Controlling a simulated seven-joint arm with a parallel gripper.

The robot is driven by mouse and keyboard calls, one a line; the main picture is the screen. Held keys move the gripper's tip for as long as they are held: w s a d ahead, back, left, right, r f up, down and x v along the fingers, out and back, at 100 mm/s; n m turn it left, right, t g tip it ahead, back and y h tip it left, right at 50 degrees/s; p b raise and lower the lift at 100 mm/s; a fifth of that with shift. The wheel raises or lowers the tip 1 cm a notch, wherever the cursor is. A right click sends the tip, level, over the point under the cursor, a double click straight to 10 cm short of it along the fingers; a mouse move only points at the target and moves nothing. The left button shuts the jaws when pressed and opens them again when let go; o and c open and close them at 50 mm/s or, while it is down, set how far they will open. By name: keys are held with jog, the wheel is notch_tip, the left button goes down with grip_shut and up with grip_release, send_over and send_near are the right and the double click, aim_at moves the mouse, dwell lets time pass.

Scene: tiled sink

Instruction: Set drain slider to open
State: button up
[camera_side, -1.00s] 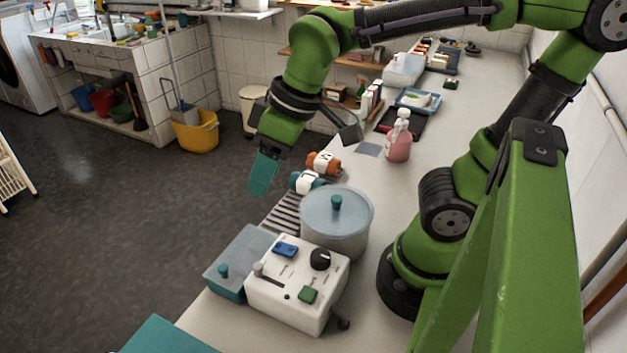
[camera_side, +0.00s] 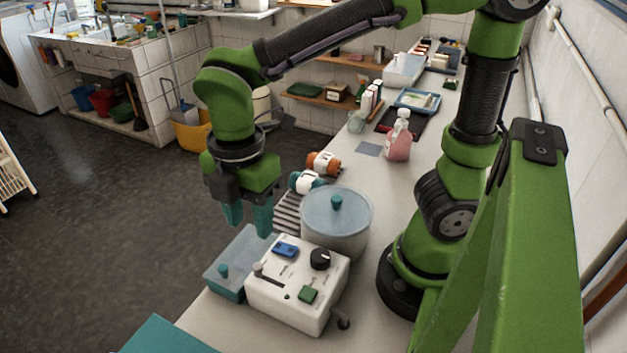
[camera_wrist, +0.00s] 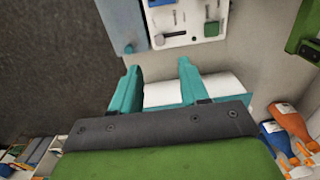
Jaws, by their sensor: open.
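A white control box (camera_side: 297,300) stands on the counter; its top also shows in the wrist view (camera_wrist: 186,32). A slider with a grey round knob (camera_side: 258,268) sits at the left end of a dark slot on its top; it also shows in the wrist view (camera_wrist: 158,40). I cannot read any label on it. The box also carries a blue switch (camera_side: 285,250), a black knob (camera_side: 320,259) and a green button (camera_side: 308,294).
A teal translucent box (camera_side: 225,285) stands left of the control box. A lidded pot (camera_side: 352,232) stands right behind it. A pink spray bottle (camera_side: 398,145) stands beyond.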

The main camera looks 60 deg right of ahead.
aim_at(257, 265)
notch_tip(257, 265, down, 11)
jog(key=shift+r, duration=0.15)
grip_shut()
dwell(0.4)
